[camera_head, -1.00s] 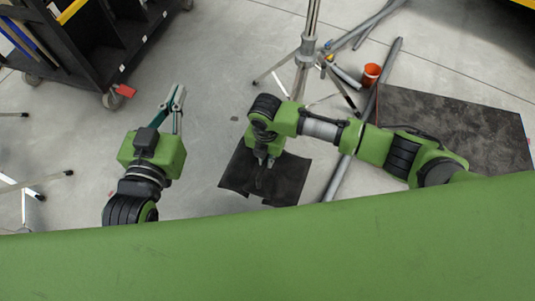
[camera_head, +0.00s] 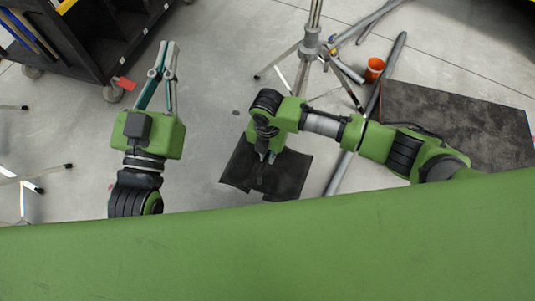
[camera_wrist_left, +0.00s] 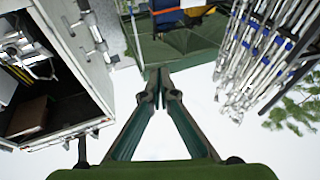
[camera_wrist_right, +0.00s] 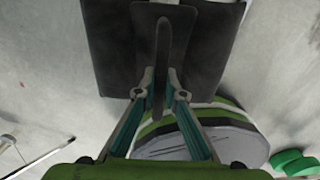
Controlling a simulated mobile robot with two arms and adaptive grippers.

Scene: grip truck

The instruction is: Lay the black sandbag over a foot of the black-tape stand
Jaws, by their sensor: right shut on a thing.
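The black sandbag (camera_head: 290,178) is a dark, flat piece with two halves, low at the middle of the head view. My right gripper (camera_head: 267,158) is above it, shut on its raised strap (camera_wrist_right: 162,48), as the right wrist view shows. I cannot tell whether the bag touches the floor. A metal tripod stand (camera_head: 310,45) is behind the bag, its feet spread on the floor. Part of another stand (camera_head: 40,188) with dark-tipped legs is at the left edge. My left gripper (camera_head: 168,48) is shut and empty, away from the bag.
A dark wheeled cart (camera_head: 85,45) is at the top left. Grey pipes (camera_head: 362,125), an orange cup (camera_head: 374,68) and a dark mat (camera_head: 455,120) are at the right.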

